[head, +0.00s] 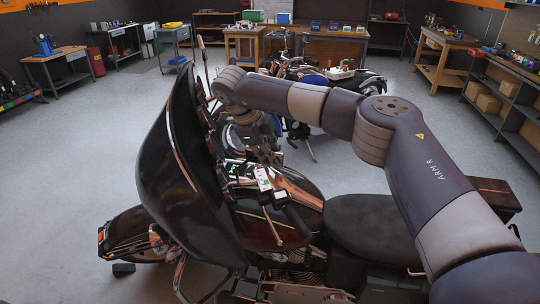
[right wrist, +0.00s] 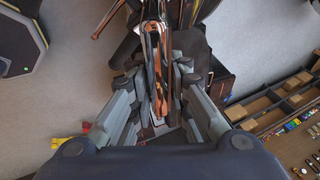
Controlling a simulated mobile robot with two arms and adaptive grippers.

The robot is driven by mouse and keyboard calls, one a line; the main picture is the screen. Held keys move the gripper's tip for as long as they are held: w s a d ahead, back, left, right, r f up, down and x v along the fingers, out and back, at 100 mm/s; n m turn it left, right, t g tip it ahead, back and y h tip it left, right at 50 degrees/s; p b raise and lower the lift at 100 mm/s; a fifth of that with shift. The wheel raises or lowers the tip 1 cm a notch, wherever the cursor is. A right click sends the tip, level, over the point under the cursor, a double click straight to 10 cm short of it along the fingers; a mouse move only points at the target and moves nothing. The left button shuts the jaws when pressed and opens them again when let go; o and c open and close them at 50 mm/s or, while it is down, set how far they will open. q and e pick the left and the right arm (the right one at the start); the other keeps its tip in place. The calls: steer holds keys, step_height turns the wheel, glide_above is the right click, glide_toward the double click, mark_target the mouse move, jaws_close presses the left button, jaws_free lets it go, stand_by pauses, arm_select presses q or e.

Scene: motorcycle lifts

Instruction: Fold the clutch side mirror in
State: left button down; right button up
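The motorcycle's dark fairing (head: 172,165) stands at the left of the head view. Thin upright stalks (head: 204,65) rise behind its upper edge, but I cannot tell whether they carry the clutch side mirror. My right gripper (head: 265,158) points down over the handlebar area, just above a white and green control (head: 263,179). In the right wrist view its fingers (right wrist: 158,78) are spread, with a long shiny copper and chrome part (right wrist: 157,42) between them. I cannot tell whether they touch it or whether it is the mirror. My left gripper is out of view.
A black handlebar grip (head: 296,219) and a copper-coloured lever (head: 273,228) are on the near side, by the tank. The black seat (head: 380,226) lies below my right arm. Another motorcycle (head: 320,78) stands behind. Workbenches (head: 335,47) line the back; the floor at left is clear.

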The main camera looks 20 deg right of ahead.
steer(key=shift+o, duration=1.3)
steer(key=shift+w, duration=0.1)
steer(key=shift+r, duration=0.15)
steer(key=v, duration=1.2)
